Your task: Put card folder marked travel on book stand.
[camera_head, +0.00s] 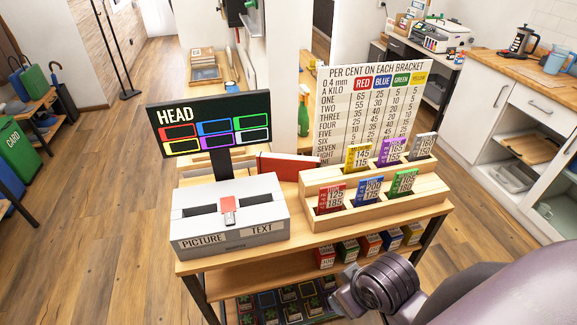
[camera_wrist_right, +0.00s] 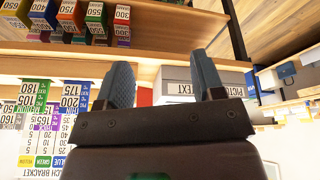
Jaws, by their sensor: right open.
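I see no folder with a readable travel mark and nothing I can name for sure as a book stand. A red flat item (camera_head: 290,165), perhaps a folder or book, lies behind the grey box on the wooden table, partly hidden. My right arm reaches in from the lower right of the head view, in front of the table. My right gripper (camera_wrist_right: 160,80) is open and empty in the wrist view, its two dark fingers apart below the table-top level. My left gripper is not in view.
A kitchen counter (camera_head: 500,75) stands right; open floor lies left.

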